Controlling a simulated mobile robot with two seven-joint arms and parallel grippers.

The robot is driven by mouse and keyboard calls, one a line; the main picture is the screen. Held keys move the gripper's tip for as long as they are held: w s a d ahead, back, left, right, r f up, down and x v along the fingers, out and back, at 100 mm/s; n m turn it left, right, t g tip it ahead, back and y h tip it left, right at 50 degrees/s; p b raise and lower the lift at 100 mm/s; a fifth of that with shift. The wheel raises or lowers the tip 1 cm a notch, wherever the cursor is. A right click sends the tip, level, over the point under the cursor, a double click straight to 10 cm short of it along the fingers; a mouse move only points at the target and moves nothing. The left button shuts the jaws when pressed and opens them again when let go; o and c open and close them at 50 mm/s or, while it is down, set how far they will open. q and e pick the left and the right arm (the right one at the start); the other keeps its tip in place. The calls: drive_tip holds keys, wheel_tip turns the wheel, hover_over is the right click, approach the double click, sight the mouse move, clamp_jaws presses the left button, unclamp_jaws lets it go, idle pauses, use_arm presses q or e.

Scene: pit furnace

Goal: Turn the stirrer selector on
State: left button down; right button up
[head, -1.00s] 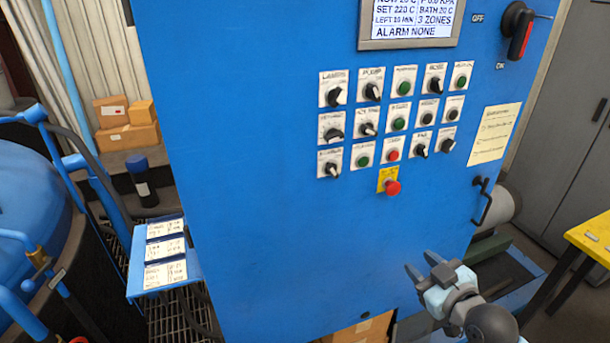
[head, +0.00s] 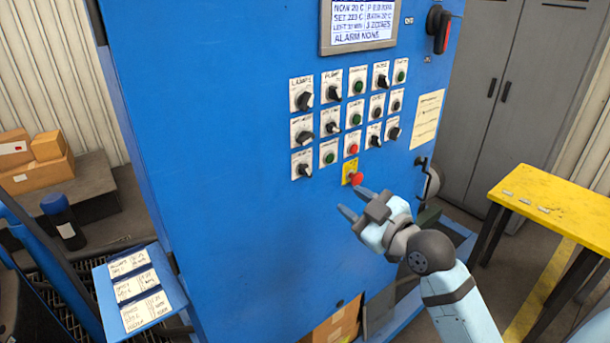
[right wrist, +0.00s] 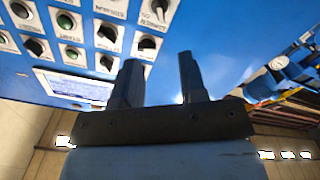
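The blue furnace cabinet (head: 240,220) carries a panel of several black selector knobs, green and red buttons on white plates. Top-row labels such as LAMPS over one knob (head: 304,98) are partly readable. Most other labels are too blurred to tell which knob is the stirrer selector. My right gripper (head: 352,202) is open and empty, in front of the cabinet just below the red mushroom button (head: 356,179), apart from the knobs. In the right wrist view its two fingers (right wrist: 159,62) are spread, with panel knobs (right wrist: 107,33) beyond at the left. My left gripper is out of view.
A display (head: 360,25) sits above the knobs, with a red-handled main switch (head: 438,30) to its right. A door handle (head: 422,170) juts out at the right edge. A yellow table (head: 545,205) stands at right, and a label shelf (head: 105,290) at lower left.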

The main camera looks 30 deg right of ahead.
sight(309, 173)
drive_tip(key=w+p, duration=0.1)
drive_tip(key=w, duration=0.2)
drive_tip(key=w+p, duration=0.1)
drive_tip(key=w, duration=0.3)
drive_tip(key=w+p, duration=0.1)
drive_tip(key=w, duration=0.3)
drive_tip(key=shift+w+a, duration=0.2)
drive_tip(key=shift+a, duration=0.2)
drive_tip(key=shift+w+a, duration=0.1)
drive_tip(key=shift+w, duration=0.65)
clamp_jaws()
